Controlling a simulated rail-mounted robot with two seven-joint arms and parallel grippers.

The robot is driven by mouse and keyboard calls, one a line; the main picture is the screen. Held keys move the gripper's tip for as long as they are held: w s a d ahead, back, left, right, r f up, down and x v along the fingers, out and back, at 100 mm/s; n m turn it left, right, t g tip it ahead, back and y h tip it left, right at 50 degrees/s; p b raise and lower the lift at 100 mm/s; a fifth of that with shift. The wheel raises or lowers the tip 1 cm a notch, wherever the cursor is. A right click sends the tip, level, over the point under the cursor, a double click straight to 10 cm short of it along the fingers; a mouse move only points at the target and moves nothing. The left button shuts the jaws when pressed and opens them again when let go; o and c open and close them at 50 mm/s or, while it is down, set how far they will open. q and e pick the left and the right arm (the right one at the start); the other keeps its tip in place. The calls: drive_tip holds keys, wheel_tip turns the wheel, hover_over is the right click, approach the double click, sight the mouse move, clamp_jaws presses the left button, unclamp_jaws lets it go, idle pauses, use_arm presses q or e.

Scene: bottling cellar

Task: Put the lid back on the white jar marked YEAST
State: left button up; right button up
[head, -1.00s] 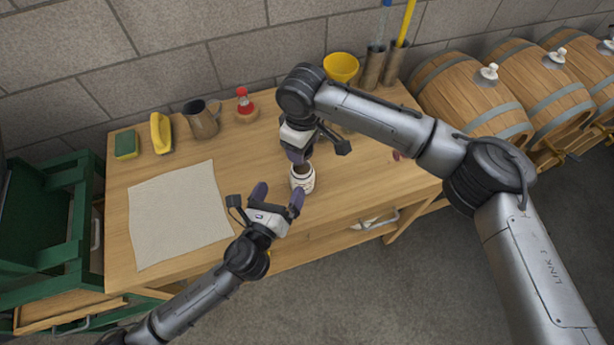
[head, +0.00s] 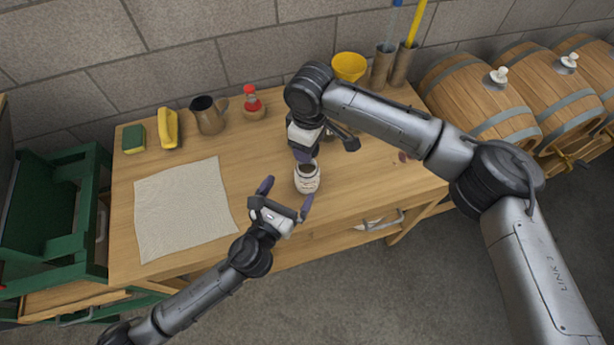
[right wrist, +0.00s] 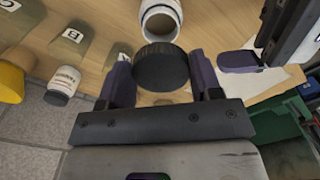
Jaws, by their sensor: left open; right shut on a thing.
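The white jar (head: 307,180) stands upright and open on the bench, its dark mouth showing. In the right wrist view the jar (right wrist: 160,20) shows its open rim just beyond the lid; its marking is not readable. My right gripper (head: 303,157) is over the far side of the jar. In the right wrist view it is shut on a dark round ribbed lid (right wrist: 160,68), which is apart from the rim in the picture. My left gripper (head: 286,194) is open and empty, close to the jar's left and front, without clear contact.
A pale cloth (head: 185,210) lies left. A sponge (head: 134,138), yellow object (head: 168,128), jug (head: 209,116), red-topped object (head: 252,102) and yellow funnel (head: 349,67) line the back. Another lidded white jar (right wrist: 63,82) shows in the wrist view. Barrels (head: 480,100) stand right.

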use_arm(q)
approach(302, 185)
drive_tip(key=x, duration=0.3)
drive_tip(key=shift+w+f, duration=0.1)
drive_tip(key=shift+f, duration=0.25)
drive_tip(key=x, duration=0.5)
drive_tip(key=shift+w+r, duration=0.1)
drive_tip(key=shift+r, duration=0.2)
use_arm(e)
drive_tip(key=shift+w, duration=0.1)
use_arm(q)
drive_tip(key=shift+x, duration=1.25)
drive_tip(key=shift+f, duration=0.1)
drive_tip(key=c, duration=1.4)
drive_tip(key=shift+o, duration=0.2)
use_arm(e)
drive_tip(key=shift+f, duration=2.5)
